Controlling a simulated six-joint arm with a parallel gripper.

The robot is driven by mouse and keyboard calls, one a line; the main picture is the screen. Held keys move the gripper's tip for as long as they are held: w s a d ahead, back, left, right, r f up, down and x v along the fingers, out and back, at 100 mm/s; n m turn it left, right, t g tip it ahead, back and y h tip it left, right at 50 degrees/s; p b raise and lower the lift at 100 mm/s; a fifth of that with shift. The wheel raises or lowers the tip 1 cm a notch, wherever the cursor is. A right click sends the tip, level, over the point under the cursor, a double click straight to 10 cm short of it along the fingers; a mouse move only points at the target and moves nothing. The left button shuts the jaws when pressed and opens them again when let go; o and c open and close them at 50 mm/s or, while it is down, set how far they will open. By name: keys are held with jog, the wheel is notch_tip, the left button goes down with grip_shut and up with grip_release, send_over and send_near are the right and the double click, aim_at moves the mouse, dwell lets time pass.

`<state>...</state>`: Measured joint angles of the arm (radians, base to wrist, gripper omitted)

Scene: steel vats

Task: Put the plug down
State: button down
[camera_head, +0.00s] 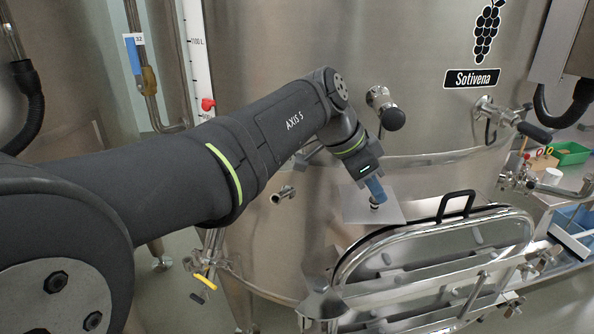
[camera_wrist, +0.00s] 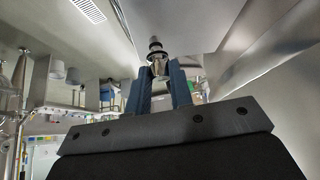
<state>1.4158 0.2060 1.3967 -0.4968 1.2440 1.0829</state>
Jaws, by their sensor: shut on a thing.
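My gripper (camera_head: 376,192) is in front of the large steel vat, above a flat grey plate (camera_head: 355,206) beside the manway door. Its blue fingers are shut on the plug, a small metal piece with a dark ring. In the wrist view the plug (camera_wrist: 157,52) sticks out beyond the fingertips of the gripper (camera_wrist: 160,75). In the head view only the plug's lower end (camera_head: 376,206) shows below the fingers, close to the plate. I cannot tell whether it touches the plate.
The manway door (camera_head: 440,250) with its black handle (camera_head: 456,205) is just right of the gripper. A black-capped valve (camera_head: 386,108) juts from the vat (camera_head: 290,60) above it. A short pipe stub (camera_head: 284,194) is to the left. A side bench with a green tray (camera_head: 570,153) is at the right.

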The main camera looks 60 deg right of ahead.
jog(key=shift+f, duration=0.2)
jog(key=c, duration=1.3)
grip_release()
jog(key=v, duration=1.2)
jog(key=shift+r, duration=0.2)
jog(key=shift+f, duration=0.1)
